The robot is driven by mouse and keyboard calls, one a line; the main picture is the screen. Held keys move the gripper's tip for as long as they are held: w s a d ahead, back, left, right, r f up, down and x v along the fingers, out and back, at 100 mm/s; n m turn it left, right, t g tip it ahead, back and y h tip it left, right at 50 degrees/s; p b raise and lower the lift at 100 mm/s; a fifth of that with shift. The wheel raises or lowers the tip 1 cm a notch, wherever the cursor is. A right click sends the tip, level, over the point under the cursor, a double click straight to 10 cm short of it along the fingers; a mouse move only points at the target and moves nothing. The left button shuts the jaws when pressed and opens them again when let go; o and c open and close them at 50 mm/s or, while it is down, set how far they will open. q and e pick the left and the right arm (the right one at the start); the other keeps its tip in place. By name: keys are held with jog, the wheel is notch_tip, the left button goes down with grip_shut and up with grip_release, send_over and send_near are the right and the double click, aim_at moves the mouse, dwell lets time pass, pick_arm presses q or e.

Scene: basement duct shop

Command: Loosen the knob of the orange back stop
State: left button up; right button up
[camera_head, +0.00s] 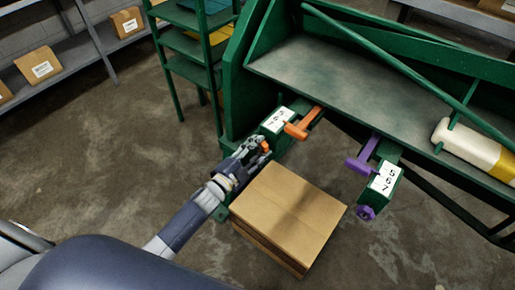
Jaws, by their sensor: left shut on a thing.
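The orange back stop (303,126) is a T-shaped bar on the left green block with a white number label (279,119), at the front edge of the green machine. Its orange knob (266,146) shows only as a small patch at the block's near end, mostly covered by my fingers. My left gripper (261,149) reaches in from the lower left and is shut on this knob. My right gripper is not in view.
A purple back stop (364,156) with a purple knob (366,212) sits on the right block. A cardboard box (288,213) stands below, close to my left arm. Green shelving (208,66) stands behind. Floor to the left is clear.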

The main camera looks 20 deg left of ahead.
pick_arm(q)
jog(key=o, duration=1)
jog(key=shift+a, duration=0.1)
jog(key=v, duration=1.2)
jog(key=s+a+f+n+g+y, duration=0.1)
jog(key=s+f+n+g+y, duration=0.2)
jog(key=f, duration=0.7)
jog(key=s+a+f+n+g, duration=0.1)
jog(key=s+f+n+g, duration=0.15)
jog(key=s+f, duration=0.5)
jog(key=s+a+f+n+g+y, duration=0.2)
jog(key=s+f+n, duration=0.1)
jog(key=f, duration=0.8)
jog(key=s+f+n+g, duration=0.1)
jog(key=s+f, duration=0.3)
jog(key=s, duration=0.4)
jog(key=s+d+f+n+g, duration=0.1)
jog(key=s+f+g, duration=0.3)
jog(key=s, duration=0.5)
jog(key=s+d+f+n+g+y, duration=0.1)
jog(key=s+f+n+g, duration=0.2)
jog(key=s+f, duration=0.3)
jog(key=shift+s+d+f+g, duration=0.1)
jog(key=shift+s+d+g, duration=0.05)
jog(key=shift+s, duration=0.45)
jog(key=shift+s+d+f+g, duration=0.1)
jog(key=shift+s, duration=0.5)
